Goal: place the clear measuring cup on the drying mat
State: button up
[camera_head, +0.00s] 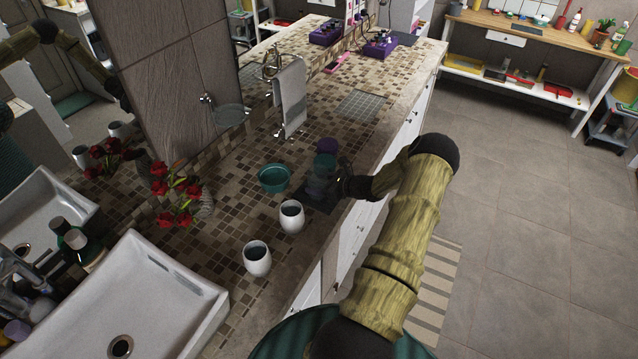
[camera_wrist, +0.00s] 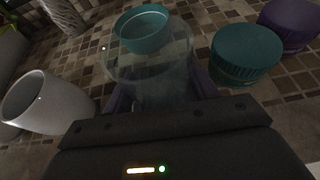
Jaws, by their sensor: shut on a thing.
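The clear measuring cup (camera_wrist: 150,68) is between the purple fingers of my gripper (camera_wrist: 162,92) in the wrist view, its round rim showing ahead of them. My gripper is shut on it. In the head view my gripper (camera_head: 345,184) is over the right edge of the tiled counter, and the cup is hard to make out there. A grey gridded mat (camera_head: 362,105) lies farther back on the counter. A dark flat patch (camera_head: 318,198) lies below my gripper. I cannot tell for sure which one is the drying mat.
A teal bowl (camera_head: 273,178), a teal container (camera_wrist: 246,55), a purple container (camera_head: 327,146) and two white cups (camera_head: 257,258) (camera_head: 291,217) stand close by. A towel (camera_head: 289,97) hangs on a stand. The counter around the grey mat looks clear.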

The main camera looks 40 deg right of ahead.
jog(key=o, duration=1.2)
jog(key=shift+f, duration=0.1)
jog(key=shift+r, duration=0.25)
jog(key=b+v, duration=0.3)
jog(key=v, duration=0.9)
jog(key=shift+f, duration=0.15)
